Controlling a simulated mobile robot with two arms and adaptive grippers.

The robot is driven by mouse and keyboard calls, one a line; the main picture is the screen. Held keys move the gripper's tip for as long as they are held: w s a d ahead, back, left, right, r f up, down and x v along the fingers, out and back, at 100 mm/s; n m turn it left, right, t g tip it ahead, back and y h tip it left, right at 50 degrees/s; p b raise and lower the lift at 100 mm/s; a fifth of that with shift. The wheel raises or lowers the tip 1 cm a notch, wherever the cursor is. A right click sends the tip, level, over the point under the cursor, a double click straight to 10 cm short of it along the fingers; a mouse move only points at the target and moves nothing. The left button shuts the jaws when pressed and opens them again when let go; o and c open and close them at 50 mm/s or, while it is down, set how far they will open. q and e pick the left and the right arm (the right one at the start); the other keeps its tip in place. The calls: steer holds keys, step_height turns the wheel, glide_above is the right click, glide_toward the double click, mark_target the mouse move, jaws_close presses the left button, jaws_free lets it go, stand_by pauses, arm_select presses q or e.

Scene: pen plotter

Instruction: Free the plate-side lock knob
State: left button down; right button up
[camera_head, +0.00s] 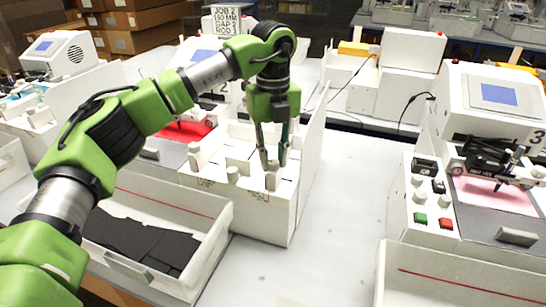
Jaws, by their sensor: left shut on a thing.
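My left gripper (272,158) points down over the white compartmented box (265,212) beside the middle plotter. Its fingers are shut on a small light-grey block (272,181), which stands upright at the box's front right part. The fingers hide part of the block, and I cannot tell whether it rests in the box. On the right plotter, marked 3, a black carriage (490,148) sits over a pink sheet (490,192). Dark knobs show there, but which one is the plate-side lock knob I cannot tell. My right gripper is not in view.
A white tray (215,232) with dark sheets (140,243) is at front left. The table (335,230) between is clear.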

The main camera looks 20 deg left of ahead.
mark_target(273, 162)
arm_select(q)
steer(key=shift+r, duration=0.2)
steer(key=c, duration=1.8)
jaws_free()
steer(key=shift+f, duration=0.1)
step_height(273, 162, up, 12)
